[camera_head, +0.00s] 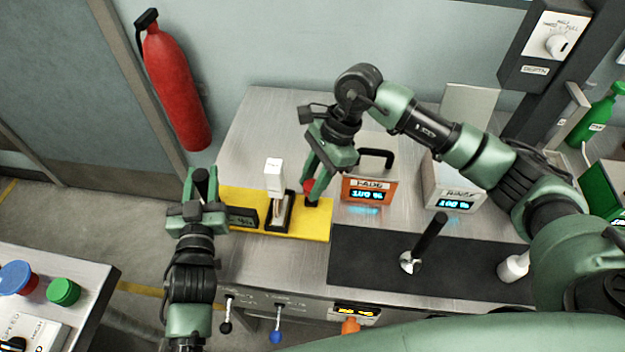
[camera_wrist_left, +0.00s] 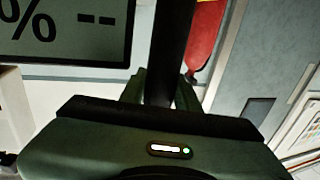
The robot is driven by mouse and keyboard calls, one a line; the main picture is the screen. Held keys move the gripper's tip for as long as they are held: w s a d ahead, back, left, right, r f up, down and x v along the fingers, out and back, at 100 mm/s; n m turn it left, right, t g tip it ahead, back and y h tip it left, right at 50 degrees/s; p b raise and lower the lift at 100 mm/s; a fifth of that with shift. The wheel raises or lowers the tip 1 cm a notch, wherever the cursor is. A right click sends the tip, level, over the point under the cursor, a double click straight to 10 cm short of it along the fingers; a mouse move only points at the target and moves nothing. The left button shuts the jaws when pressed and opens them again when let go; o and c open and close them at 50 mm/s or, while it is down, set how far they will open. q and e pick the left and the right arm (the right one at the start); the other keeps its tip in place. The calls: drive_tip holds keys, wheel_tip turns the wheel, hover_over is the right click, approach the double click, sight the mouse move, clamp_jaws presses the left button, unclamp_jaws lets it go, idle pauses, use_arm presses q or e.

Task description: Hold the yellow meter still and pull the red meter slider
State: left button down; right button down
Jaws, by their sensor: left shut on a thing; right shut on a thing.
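The yellow meter (camera_head: 312,226) is a flat yellow plate on the steel bench, with a small dark display (camera_head: 242,217) at its left. The display shows large in the left wrist view (camera_wrist_left: 62,32), reading a percent sign and dashes. A white-topped slider (camera_head: 273,177) stands mid-plate; the red slider (camera_head: 309,186) is to its right. My left gripper (camera_head: 203,184) is shut on a dark upright handle at the plate's left end; this dark post shows in the left wrist view (camera_wrist_left: 171,45). My right gripper (camera_head: 312,182) is shut on the red slider, its fingers hiding part of it.
An orange display box (camera_head: 368,190) and a white display box (camera_head: 447,190) stand right of the meter. A black mat (camera_head: 370,262) with a dark-handled tool (camera_head: 425,243) lies in front. Levers hang at the bench's front edge. A red extinguisher (camera_head: 175,85) hangs behind.

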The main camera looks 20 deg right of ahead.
idle(0.7)
drive_tip(key=s, duration=0.2)
drive_tip(key=s+a, duration=0.2)
drive_tip(key=s, duration=0.1)
drive_tip(key=shift+s+a, duration=0.25)
drive_tip(key=shift+s, duration=0.1)
drive_tip(key=c, duration=1.1)
unclamp_jaws()
drive_tip(key=shift+r, duration=0.1)
drive_tip(key=v, duration=1.2)
drive_tip(key=shift+w+d, duration=0.1)
drive_tip(key=shift+d, duration=0.05)
